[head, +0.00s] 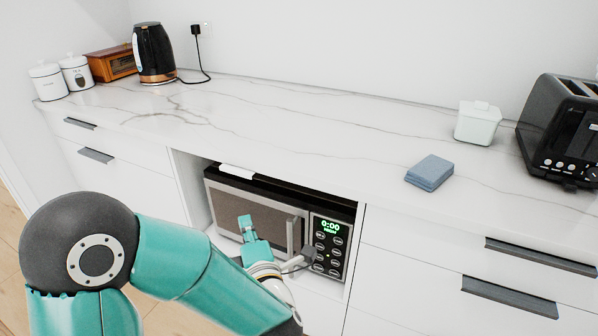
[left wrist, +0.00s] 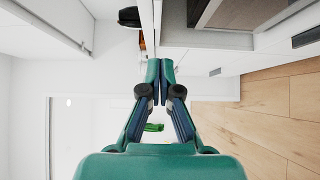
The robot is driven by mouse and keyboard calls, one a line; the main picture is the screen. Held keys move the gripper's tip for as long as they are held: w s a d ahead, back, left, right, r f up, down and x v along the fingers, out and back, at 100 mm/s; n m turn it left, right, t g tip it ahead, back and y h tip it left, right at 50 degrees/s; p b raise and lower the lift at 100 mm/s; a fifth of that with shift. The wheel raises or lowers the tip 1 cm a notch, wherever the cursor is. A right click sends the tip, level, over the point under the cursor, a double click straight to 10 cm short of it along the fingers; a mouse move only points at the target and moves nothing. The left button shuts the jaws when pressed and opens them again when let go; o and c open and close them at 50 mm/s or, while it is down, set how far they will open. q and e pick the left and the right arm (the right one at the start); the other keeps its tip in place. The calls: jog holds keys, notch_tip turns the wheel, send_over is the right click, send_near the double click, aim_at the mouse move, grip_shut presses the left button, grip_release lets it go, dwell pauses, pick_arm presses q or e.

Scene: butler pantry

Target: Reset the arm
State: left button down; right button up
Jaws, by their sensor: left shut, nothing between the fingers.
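My left arm comes in from the lower left in the head view, and my left gripper (head: 247,222) is in front of the microwave (head: 264,216) set in the cabinet niche. In the left wrist view the fingertips (left wrist: 160,68) of this gripper meet, shut with nothing held. The microwave door looks closed and its display reads 0:00. Part of the microwave front is hidden behind my gripper. My right gripper is in neither view.
The marble counter (head: 300,125) holds a blue folded cloth or sponge (head: 430,172), a pale lidded container (head: 478,122), a black toaster (head: 562,130), a kettle (head: 155,55), a wooden box (head: 112,65) and two white canisters (head: 48,82). Drawer handles (head: 510,296) protrude below. The counter's middle is clear.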

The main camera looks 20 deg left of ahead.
pick_arm(q)
notch_tip(320, 180, down, 24)
jog(key=d+m+g+h, duration=0.1)
jog(key=m+g+h, duration=0.2)
jog(key=m+h, duration=0.35)
jog(key=s+d+f+m+g+h, duration=0.1)
jog(key=s+d+f+m+h, duration=0.15)
jog(key=f, duration=0.25)
jog(key=s+d+f+m+g+h, duration=0.2)
jog(key=d+f+m, duration=0.2)
jog(key=f, duration=0.1)
jog(key=s+d+f+m+g+h, duration=0.2)
jog(key=s+d+m+g+h, duration=0.1)
jog(key=s+d+m, duration=0.25)
jog(key=s+d+f+m+g+h, duration=0.3)
jog(key=s+d+m, duration=0.2)
jog(key=s+m, duration=0.15)
notch_tip(320, 180, up, 18)
jog(key=p, duration=1.7)
jog(key=shift+s+p, duration=0.3)
jog(key=shift+s, duration=0.15)
jog(key=shift+d, duration=0.1)
